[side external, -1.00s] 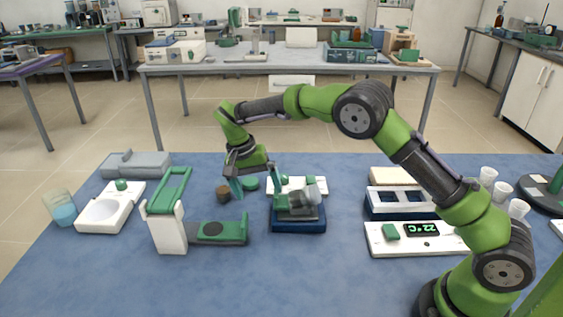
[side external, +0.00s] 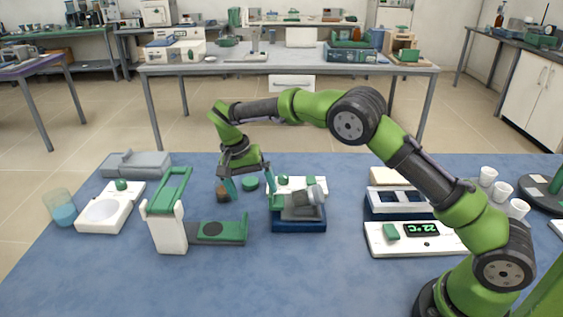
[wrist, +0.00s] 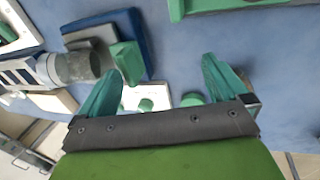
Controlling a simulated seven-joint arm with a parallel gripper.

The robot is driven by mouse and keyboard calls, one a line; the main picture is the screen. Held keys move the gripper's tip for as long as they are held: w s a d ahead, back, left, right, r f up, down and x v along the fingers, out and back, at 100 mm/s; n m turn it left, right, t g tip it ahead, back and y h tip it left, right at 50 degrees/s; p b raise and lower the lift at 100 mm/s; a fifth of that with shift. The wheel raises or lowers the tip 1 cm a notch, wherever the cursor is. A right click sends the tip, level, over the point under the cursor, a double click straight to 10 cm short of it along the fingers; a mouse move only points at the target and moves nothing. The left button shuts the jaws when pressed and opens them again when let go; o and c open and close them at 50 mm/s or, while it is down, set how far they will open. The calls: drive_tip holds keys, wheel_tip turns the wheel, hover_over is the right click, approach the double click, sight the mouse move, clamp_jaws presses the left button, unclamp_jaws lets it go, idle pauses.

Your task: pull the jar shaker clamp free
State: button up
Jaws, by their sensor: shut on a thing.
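The jar shaker (side external: 298,222) is a dark blue base with a grey top that carries a grey jar (side external: 314,194). The green jar shaker clamp (side external: 277,202) stands at its left side; it also shows in the wrist view (wrist: 127,60). My gripper (side external: 251,190) points down, just left of the shaker. The clamp is not between the fingers.
A green-and-white stand (side external: 170,215) is to the left in front. A brown bottle (side external: 222,190) and a green round piece (side external: 250,183) are near the fingers. A white device with a display (side external: 415,238) is to the right. The front middle of the table is clear.

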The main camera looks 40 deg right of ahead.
drive_tip(key=shift+s+d+f, duration=0.4)
drive_tip(key=shift+f, duration=0.2)
drive_tip(key=shift+r+g, duration=0.3)
drive_tip(key=shift+c, duration=1.2)
drive_tip(key=shift+r, duration=0.7)
drive_tip(key=c, duration=0.9)
drive_tip(key=shift+a+r, duration=0.1)
drive_tip(key=shift+r, duration=1.55)
drive_tip(key=shift+w, duration=0.1)
